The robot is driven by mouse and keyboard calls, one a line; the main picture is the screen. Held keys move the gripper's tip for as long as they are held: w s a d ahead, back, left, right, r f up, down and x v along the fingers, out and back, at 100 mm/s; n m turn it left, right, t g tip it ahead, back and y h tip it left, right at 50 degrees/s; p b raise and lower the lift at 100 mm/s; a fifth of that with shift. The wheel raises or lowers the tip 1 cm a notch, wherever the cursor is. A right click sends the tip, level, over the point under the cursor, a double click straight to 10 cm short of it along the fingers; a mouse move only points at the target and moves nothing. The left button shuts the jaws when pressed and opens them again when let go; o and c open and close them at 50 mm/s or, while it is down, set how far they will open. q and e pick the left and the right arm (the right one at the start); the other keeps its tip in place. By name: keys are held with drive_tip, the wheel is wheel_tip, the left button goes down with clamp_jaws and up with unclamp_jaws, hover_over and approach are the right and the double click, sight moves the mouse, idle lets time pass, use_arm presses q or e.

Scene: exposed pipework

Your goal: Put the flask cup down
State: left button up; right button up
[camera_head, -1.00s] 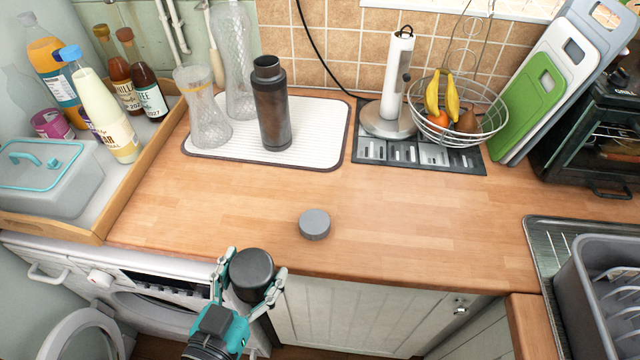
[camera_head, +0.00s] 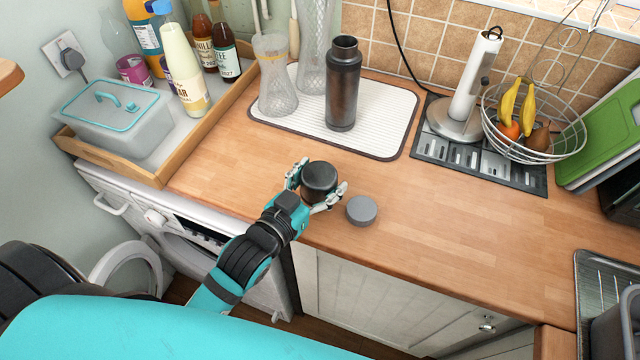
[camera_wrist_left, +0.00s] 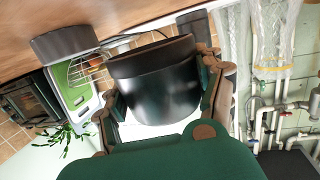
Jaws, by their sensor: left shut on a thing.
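The flask cup (camera_head: 319,180) is dark and round, held between the fingers of my left gripper (camera_head: 318,188). The gripper is shut on it over the front part of the wooden counter, left of a small grey round lid (camera_head: 362,210). In the left wrist view the cup (camera_wrist_left: 155,80) fills the space between the fingers, and the grey lid (camera_wrist_left: 64,43) shows to its left. I cannot tell whether the cup touches the counter. The dark flask body (camera_head: 343,85) stands upright, without a cup on top, on the white drying mat. My right gripper is not in view.
The drying mat (camera_head: 391,118) also holds clear glass vessels (camera_head: 277,78). A wooden tray (camera_head: 215,120) with bottles and a lidded box (camera_head: 112,118) is at left. A paper towel holder (camera_head: 474,85) and fruit basket (camera_head: 533,125) stand at right. The counter (camera_head: 470,215) right of the lid is clear.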

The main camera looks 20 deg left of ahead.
use_arm(q)
drive_tip(key=shift+w+f, duration=0.1)
drive_tip(key=shift+w, duration=0.2)
drive_tip(key=shift+f, duration=1.65)
drive_tip(key=o, duration=1.2)
drive_tip(key=shift+s+f, duration=0.1)
drive_tip(key=shift+f, duration=0.05)
